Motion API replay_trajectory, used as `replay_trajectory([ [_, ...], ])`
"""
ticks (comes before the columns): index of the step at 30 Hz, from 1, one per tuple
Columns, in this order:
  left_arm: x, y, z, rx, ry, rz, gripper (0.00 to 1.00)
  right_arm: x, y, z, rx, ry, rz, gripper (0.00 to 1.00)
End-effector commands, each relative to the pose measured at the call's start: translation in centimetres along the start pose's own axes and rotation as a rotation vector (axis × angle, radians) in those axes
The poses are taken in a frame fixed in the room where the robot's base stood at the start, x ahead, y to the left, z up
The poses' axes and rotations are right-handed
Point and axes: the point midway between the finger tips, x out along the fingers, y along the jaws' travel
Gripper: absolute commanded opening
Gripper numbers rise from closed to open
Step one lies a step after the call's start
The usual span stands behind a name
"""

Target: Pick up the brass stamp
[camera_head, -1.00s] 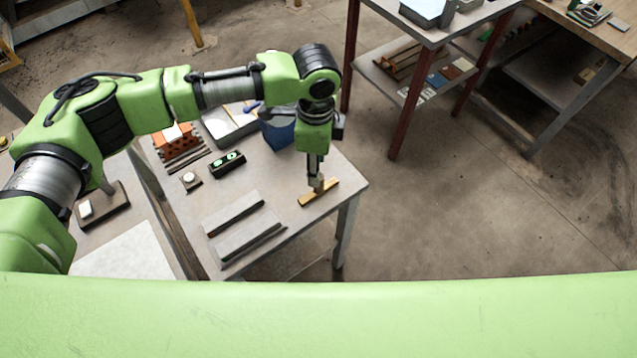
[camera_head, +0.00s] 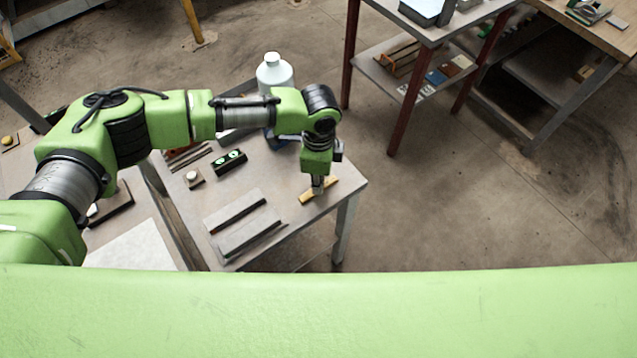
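The brass stamp (camera_head: 307,196) is a yellowish bar lying near the right edge of the near table (camera_head: 285,222). My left gripper (camera_head: 318,188) points straight down over the middle of the bar. Its fingers hide the bar's middle and any handle there; the two ends of the bar show on either side. The fingers are too small and covered to tell whether they are open or closed on it. The bar appears to rest on the tabletop. My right gripper is not in view.
Left on the table are two grey bars (camera_head: 235,210), a black block with green vials (camera_head: 229,161) and a small knobbed piece (camera_head: 193,178). A white bottle (camera_head: 273,75) stands behind my arm. Clear floor lies to the right, with a red-legged table (camera_head: 435,35) beyond.

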Motion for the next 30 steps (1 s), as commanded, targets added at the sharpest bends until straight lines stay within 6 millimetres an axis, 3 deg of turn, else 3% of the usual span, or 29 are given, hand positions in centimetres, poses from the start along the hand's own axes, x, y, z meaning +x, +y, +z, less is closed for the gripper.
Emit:
replay_trajectory([
  [13, -0.3, -0.1, 0.0, -0.001, 0.001, -0.001, 0.00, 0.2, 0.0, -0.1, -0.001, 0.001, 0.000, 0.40],
  [20, -3.0, -0.2, -0.1, 0.002, 0.004, -0.005, 0.00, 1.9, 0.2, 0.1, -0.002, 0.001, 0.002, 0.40],
  [28, -9.3, 4.9, -2.1, 0.007, 0.004, -0.005, 0.00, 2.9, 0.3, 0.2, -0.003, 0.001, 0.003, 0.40],
  [30, -9.8, 6.8, -2.9, 0.009, 0.003, -0.002, 0.00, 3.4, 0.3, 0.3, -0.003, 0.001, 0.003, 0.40],
])
